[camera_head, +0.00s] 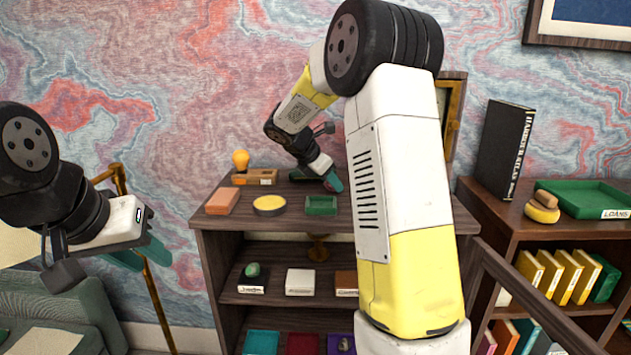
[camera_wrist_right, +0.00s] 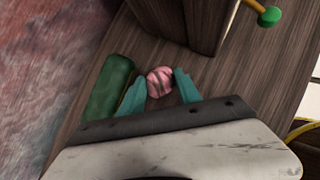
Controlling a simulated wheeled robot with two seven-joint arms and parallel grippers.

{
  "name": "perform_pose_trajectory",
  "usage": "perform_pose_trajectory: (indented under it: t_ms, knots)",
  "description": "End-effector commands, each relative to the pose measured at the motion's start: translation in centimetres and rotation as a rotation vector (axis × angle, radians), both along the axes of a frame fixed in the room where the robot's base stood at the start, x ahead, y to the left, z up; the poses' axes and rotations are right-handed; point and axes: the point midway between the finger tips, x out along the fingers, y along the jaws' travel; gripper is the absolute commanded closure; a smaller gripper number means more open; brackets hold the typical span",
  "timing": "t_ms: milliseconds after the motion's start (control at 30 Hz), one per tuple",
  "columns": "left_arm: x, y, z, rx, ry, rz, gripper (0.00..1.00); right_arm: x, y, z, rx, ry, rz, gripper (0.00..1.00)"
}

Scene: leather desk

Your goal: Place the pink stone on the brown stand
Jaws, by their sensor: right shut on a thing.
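The pink stone (camera_wrist_right: 160,82) is rounded and lies between the two teal fingertips of my right gripper (camera_wrist_right: 161,88), which is shut on it, low over the dark wooden cabinet top (camera_wrist_right: 215,75). In the head view my right gripper (camera_head: 333,182) is at the back of the cabinet top; the stone is hidden there. A brown block-like stand (camera_head: 346,281) with a pale label is on the middle shelf, partly hidden by my right arm. My left gripper (camera_head: 142,257) is open and empty at the left, apart from the cabinet.
A green stone (camera_head: 252,270) and white block (camera_head: 300,281) share the middle shelf. A dark green cylinder (camera_wrist_right: 110,88) lies beside the pink stone.

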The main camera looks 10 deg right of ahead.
Motion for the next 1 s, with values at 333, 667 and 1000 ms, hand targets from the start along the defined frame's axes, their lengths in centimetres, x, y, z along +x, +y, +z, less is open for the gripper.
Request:
perform_pose_trajectory:
  t_ms: [333,667,1000]
  knots:
    - [0.0,0.0,0.0,0.000,0.000,0.000,0.68,0.0,0.0,-0.3,-0.001,0.002,-0.001,0.38]
    - [0.0,0.0,0.0,0.000,0.000,0.000,0.68,-0.6,1.1,1.5,0.001,-0.002,0.002,0.38]
    - [0.0,0.0,0.0,0.000,0.000,0.000,0.68,-3.1,5.0,6.9,0.001,-0.003,0.001,0.38]
